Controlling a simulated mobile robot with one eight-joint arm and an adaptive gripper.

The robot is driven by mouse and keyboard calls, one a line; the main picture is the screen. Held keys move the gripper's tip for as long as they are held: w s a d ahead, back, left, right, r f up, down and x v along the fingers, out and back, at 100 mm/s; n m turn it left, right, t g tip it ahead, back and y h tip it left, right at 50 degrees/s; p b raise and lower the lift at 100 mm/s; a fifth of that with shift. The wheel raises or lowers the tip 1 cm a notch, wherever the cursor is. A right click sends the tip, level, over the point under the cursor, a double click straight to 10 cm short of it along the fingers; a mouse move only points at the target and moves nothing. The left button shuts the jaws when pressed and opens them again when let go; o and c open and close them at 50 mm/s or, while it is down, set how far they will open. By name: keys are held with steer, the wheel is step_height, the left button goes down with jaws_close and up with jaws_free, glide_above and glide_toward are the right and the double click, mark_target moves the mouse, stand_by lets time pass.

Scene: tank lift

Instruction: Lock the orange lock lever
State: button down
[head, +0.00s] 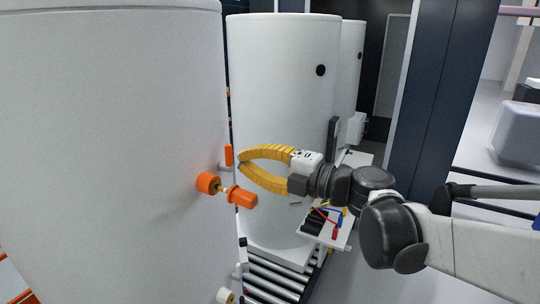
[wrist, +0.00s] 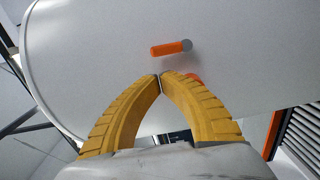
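The orange lock lever (head: 228,155) is a short bar on the side of the large white tank (head: 110,130) at the left. In the wrist view the lever (wrist: 167,49) lies nearly level in the picture, with a round grey pivot at its right end. My gripper (head: 241,163) has two curved yellow fingers with their tips together and nothing between them. In the wrist view the fingertips (wrist: 160,77) appear below the lever, with a visible gap in the picture. I cannot tell the depth between tips and tank.
Below the lever, an orange round knob (head: 208,183) and an orange valve handle (head: 242,198) stick out from the tank. Another white tank (head: 285,100) stands behind my gripper. A roller conveyor (head: 275,280) runs below. A small table (head: 338,240) with tools stands under my arm.

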mark_target(217, 146)
steer(key=p+x, duration=0.1)
steer(key=x, duration=0.4)
steer(key=shift+w+a, duration=0.15)
steer(key=shift+a, duration=0.15)
steer(key=shift+w+d+r+m, duration=0.15)
steer(key=shift+w+m, duration=0.15)
steer(key=shift+m, duration=0.25)
steer(key=shift+w+r+m, duration=0.15)
steer(key=shift+w+m, duration=0.1)
steer(key=shift+m, duration=0.3)
steer(key=shift+w+r+m+h+b, duration=0.1)
steer(key=shift+w+m+h+b, duration=0.25)
steer(key=shift+m, duration=0.35)
steer(key=w+m, duration=0.1)
steer(key=m+g, duration=0.1)
steer(key=shift+w+d+m+h+b, duration=0.2)
steer(key=shift+w+m+h+b, duration=0.05)
steer(key=shift+w+m+b, duration=0.15)
steer(key=w+m+g+b, duration=0.1)
steer(key=m, duration=0.1)
steer(key=w+f+m+b, duration=0.1)
steer(key=w+m, duration=0.1)
steer(key=shift+d+g, duration=0.25)
steer(key=shift+g, duration=0.15)
steer(key=shift+w+f+b, duration=0.1)
steer(key=shift+b, duration=0.2)
steer(key=shift+d, duration=0.1)
